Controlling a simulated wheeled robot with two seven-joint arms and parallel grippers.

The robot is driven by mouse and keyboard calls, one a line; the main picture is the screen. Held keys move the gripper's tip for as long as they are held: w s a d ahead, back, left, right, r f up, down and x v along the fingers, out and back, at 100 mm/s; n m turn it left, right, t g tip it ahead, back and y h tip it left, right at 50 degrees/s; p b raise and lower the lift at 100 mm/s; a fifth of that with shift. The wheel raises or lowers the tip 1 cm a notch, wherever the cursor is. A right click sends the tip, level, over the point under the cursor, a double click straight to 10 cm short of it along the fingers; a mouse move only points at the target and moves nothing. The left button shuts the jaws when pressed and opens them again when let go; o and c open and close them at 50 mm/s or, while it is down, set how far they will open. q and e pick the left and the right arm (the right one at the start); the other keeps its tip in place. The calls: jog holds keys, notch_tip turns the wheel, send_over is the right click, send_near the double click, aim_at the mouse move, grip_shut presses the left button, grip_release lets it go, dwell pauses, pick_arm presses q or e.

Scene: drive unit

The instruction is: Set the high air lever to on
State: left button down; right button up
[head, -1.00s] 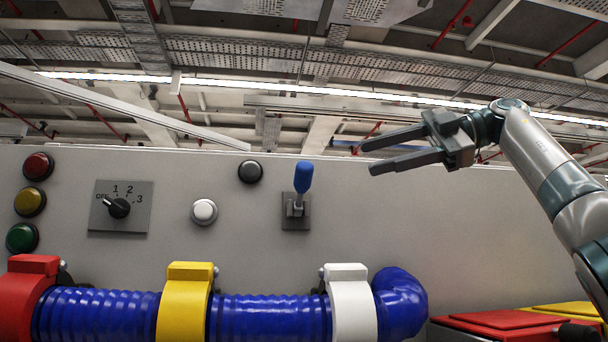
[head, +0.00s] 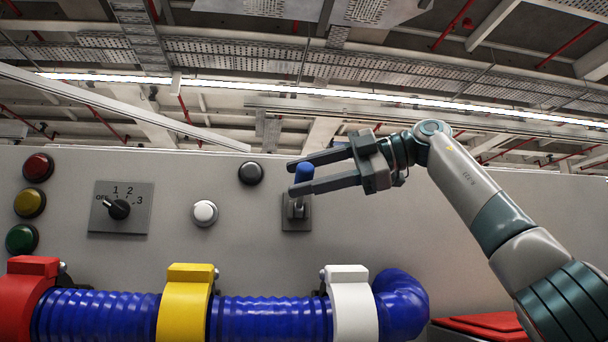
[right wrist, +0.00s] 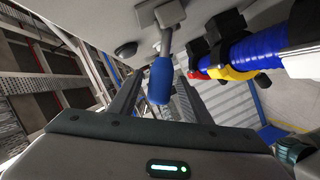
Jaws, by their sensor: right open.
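The air lever has a blue handle (head: 304,172) and a grey base plate (head: 297,213) on the grey panel. The handle points up in the head view. My right gripper (head: 289,176) is open, with its fingers reaching left across the handle. In the right wrist view, the blue handle (right wrist: 159,82) lies between the two open fingers (right wrist: 158,95), and its metal stem runs to the base (right wrist: 167,14). I cannot tell whether either finger touches it. The lower finger hides part of the lever in the head view. My left gripper is not in view.
A black button (head: 251,173), a white button (head: 204,213) and a rotary switch (head: 118,208) sit left of the lever. Red, yellow and green buttons line the far left. A blue hose (head: 268,318) with red, yellow and white clamps (head: 352,305) runs below.

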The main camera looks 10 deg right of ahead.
jog(key=shift+c, duration=0.2)
grip_shut()
jog(key=shift+f, duration=0.1)
jog(key=shift+s+f+n+b, duration=0.25)
jog(key=shift+f+n+b, duration=0.2)
jog(key=shift+b, duration=0.45)
jog(key=shift+s+f+n+t+y+b, duration=0.25)
jog(key=shift+f+n+t+y+b, duration=0.3)
jog(key=shift+f+n+b, duration=1)
jog(key=shift+s+f+n+t+y+b, duration=0.25)
jog(key=shift+f+n+t+y+b, duration=0.45)
jog(key=shift+b, duration=1.55)
jog(key=shift+n+h, duration=0.25)
jog(key=shift+n, duration=0.05)
